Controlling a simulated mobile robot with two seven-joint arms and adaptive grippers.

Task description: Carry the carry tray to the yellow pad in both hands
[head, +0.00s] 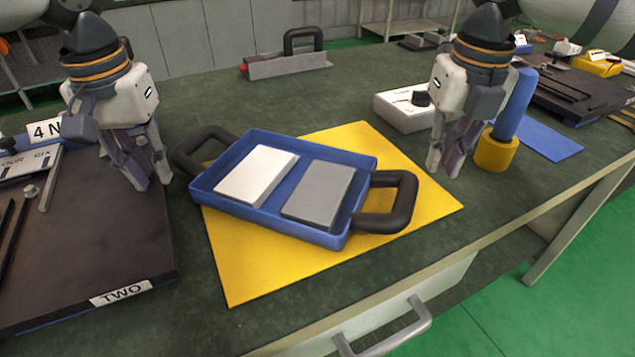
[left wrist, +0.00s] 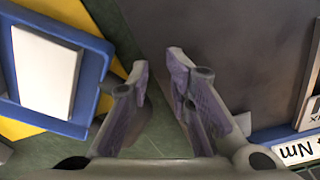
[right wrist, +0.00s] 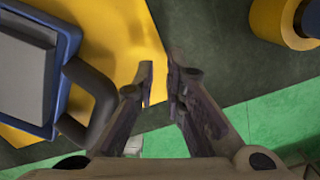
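The blue carry tray (head: 262,219) rests on the yellow pad (head: 250,270), turned at an angle, its left end reaching past the pad's edge. It holds a white block (head: 256,176) and a grey block (head: 318,193). Black handles (head: 205,140) (head: 402,200) stick out at both ends. My left gripper (head: 152,183) is open and empty, left of the tray above the edge of the dark board; in the left wrist view its fingers (left wrist: 158,65) are apart. My right gripper (head: 441,172) is open, right of and apart from the right handle; its fingers (right wrist: 160,75) hold nothing.
A dark board labelled TWO (head: 90,240) lies on the left of the green bench. A white box with a black knob (head: 400,112) and a blue cylinder on a yellow base (head: 496,152) stand near my right gripper. A grey metal piece with a black handle (head: 287,65) is at the back.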

